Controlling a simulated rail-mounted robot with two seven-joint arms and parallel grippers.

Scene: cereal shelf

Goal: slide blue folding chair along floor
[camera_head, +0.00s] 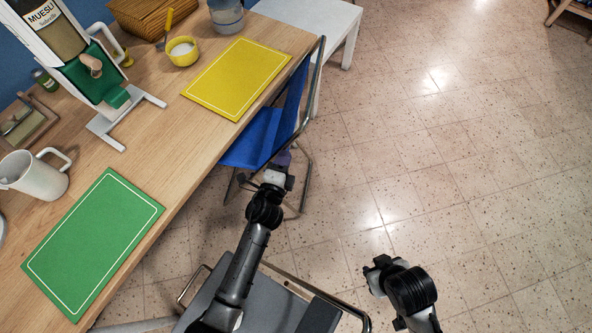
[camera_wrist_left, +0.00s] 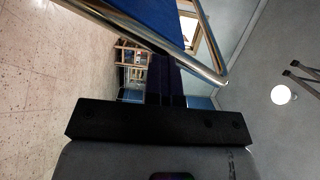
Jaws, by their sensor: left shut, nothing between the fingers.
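The blue folding chair (camera_head: 250,143) stands on the tiled floor at the table's right edge, by the yellow placemat. Its seat is partly under the table. Its backrest and grey metal tube frame face right. My left gripper (camera_head: 279,168) is at the chair's near side, next to the seat and frame. In the left wrist view, my left gripper (camera_wrist_left: 165,80) is shut with nothing between its fingers, close to the chair's blue panel and metal tube (camera_wrist_left: 204,67). I cannot tell whether they touch. My right gripper (camera_head: 378,264) hangs over open floor, away from the chair.
The wooden table (camera_head: 160,160) holds a green placemat (camera_head: 93,243), yellow placemat (camera_head: 238,78), white mug (camera_head: 38,177), yellow bowl (camera_head: 182,52) and muesli dispenser (camera_head: 60,50). A grey chair (camera_head: 270,305) is below my left arm. A white bench (camera_head: 315,15) stands behind. Floor at right is clear.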

